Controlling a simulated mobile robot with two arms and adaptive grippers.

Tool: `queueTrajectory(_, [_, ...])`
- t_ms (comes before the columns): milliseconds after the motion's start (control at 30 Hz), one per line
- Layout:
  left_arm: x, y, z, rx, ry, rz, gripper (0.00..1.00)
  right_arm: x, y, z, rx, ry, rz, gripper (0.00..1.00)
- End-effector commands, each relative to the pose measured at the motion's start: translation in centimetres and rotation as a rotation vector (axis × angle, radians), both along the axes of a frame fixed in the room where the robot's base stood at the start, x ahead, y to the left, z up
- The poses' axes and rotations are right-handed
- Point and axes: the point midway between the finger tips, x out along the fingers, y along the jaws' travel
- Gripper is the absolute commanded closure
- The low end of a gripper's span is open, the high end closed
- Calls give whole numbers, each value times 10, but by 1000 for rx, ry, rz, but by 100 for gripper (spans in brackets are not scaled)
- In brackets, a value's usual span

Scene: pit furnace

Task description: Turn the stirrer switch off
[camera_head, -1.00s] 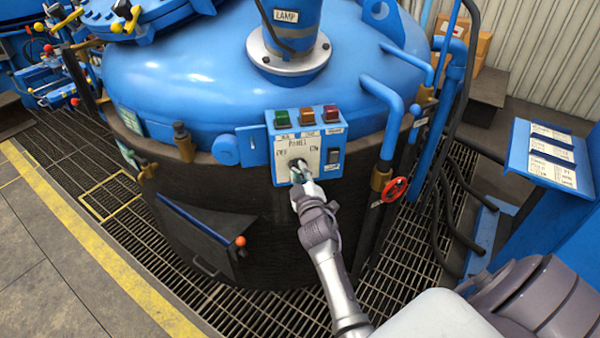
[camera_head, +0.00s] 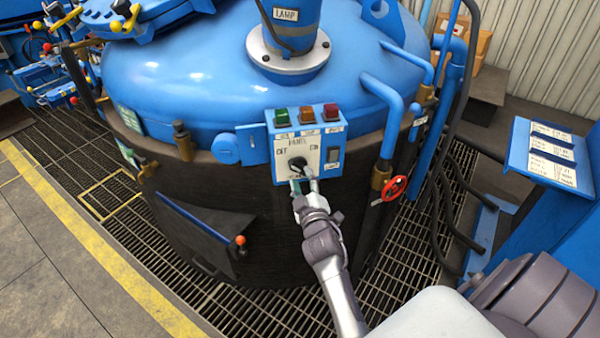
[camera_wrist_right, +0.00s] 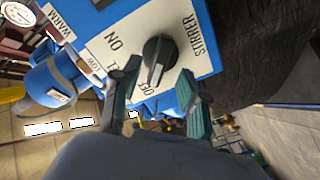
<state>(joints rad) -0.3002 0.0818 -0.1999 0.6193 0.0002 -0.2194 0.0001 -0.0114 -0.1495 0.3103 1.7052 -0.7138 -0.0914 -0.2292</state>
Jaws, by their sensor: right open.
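The stirrer switch is a black rotary knob (camera_head: 298,163) on a white panel plate (camera_head: 311,160) of the blue control box on the tank. The right wrist view shows the knob (camera_wrist_right: 158,55) close up, beside the words STIRRER, ON and OFF. Its raised ridge has one end near the OFF lettering; I cannot tell for certain which end is the pointer. My right gripper (camera_head: 304,186) is open and empty, just below the knob and apart from it. Its two fingers (camera_wrist_right: 160,84) are spread in the wrist view. My left gripper is not in view.
Green, amber and red buttons (camera_head: 306,116) top the box, and a black rocker switch (camera_head: 333,155) sits right of the knob. A red valve wheel (camera_head: 394,188) and blue pipes stand to the right. A hatch with an orange knob (camera_head: 240,240) is lower left.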

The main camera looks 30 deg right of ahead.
Motion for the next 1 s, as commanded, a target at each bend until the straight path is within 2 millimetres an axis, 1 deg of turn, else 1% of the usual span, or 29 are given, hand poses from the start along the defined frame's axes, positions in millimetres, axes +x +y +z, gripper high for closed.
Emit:
queueTrajectory(33, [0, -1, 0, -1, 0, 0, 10, -9, 3, 0, 0, 1, -1, 56])
queueTrajectory(100, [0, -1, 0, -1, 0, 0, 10, -18, 7, 0, 1, 0, 0, 56])
queueTrajectory(267, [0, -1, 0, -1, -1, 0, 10, -30, 12, 0, 1, -1, 1, 56])
queueTrajectory(833, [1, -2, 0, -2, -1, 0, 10, -32, 13, 0, 1, 0, 2, 56])
queueTrajectory(867, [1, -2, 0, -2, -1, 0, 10, -31, 14, -3, 5, 4, 4, 56])
queueTrajectory(933, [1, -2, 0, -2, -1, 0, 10, -31, 19, -16, 24, 26, 18, 56])
queueTrajectory(967, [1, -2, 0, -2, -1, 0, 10, -30, 23, -26, 39, 41, 26, 56])
queueTrajectory(1000, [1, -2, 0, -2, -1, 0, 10, -30, 29, -43, 66, 68, 40, 56])
